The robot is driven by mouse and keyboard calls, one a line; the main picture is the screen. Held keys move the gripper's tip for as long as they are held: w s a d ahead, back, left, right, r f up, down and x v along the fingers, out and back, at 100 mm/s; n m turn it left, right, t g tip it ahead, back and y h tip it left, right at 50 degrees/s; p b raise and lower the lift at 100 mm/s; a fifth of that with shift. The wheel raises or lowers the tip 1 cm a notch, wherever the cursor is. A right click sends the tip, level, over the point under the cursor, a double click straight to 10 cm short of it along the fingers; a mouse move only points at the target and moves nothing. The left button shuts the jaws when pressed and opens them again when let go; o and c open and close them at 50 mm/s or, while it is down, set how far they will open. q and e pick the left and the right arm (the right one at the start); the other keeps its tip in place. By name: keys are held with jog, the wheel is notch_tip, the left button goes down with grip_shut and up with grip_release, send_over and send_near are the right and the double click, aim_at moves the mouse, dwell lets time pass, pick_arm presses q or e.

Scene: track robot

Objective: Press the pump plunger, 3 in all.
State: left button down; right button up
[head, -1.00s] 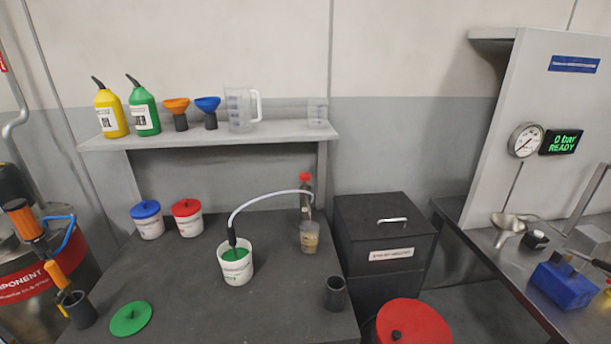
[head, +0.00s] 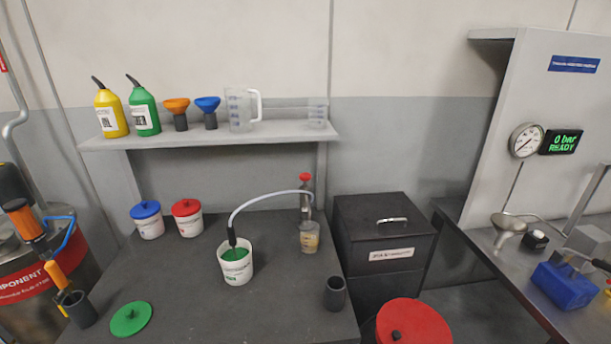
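The pump (head: 305,204) stands upright toward the back right of the dark bench, with a red plunger knob (head: 305,177) on top. A pale curved hose (head: 262,199) joins it to a white bucket (head: 238,268) that shows green inside. A clear cup (head: 309,240) with tan contents stands at the foot of the pump. Neither of my grippers shows in the head view, and nothing touches the plunger.
Blue-lidded (head: 147,222) and red-lidded (head: 187,220) buckets stand at the back left. A green lid (head: 131,318) and a dark cup (head: 335,293) are near the front. A shelf (head: 215,137) overhangs the back. A black cabinet (head: 385,238) adjoins the right side.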

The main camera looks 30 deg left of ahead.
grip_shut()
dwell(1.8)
